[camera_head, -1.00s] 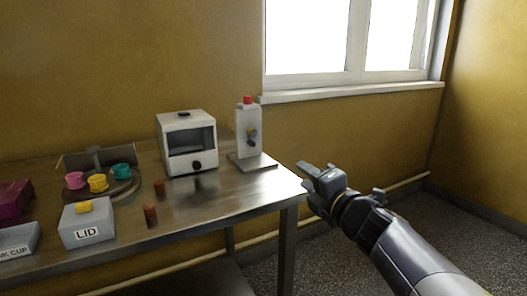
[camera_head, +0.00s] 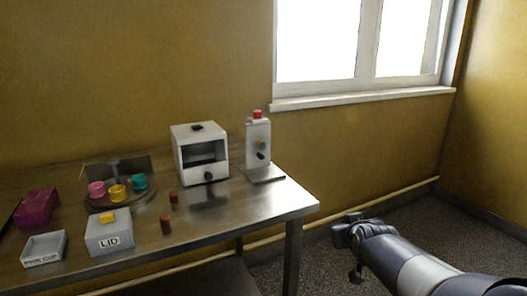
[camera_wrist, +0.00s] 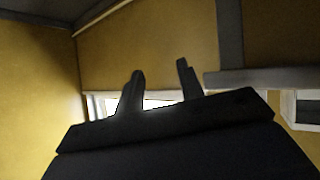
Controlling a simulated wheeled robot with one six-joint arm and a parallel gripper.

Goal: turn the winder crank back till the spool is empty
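A white upright unit (camera_head: 257,133) with a red top stands on a flat base near the table's right end. A small yellow part and a dark knob or handle (camera_head: 262,156) are on its front; I take this as the winder crank, but it is too small to read its angle. No spool can be made out. My gripper (camera_head: 350,232) is right of the table and lower in the picture than the unit, apart from it. In the wrist view my gripper (camera_wrist: 160,68) has its two fingers spread with nothing between them.
A white box with a dark window (camera_head: 222,172) stands left of the unit. A round stand with coloured cups (camera_head: 117,193), a LID box (camera_head: 108,232), a PINK CUP tray (camera_head: 43,248), a magenta block (camera_head: 37,207) and two brown pieces (camera_head: 166,225) share the steel table (camera_head: 240,213).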

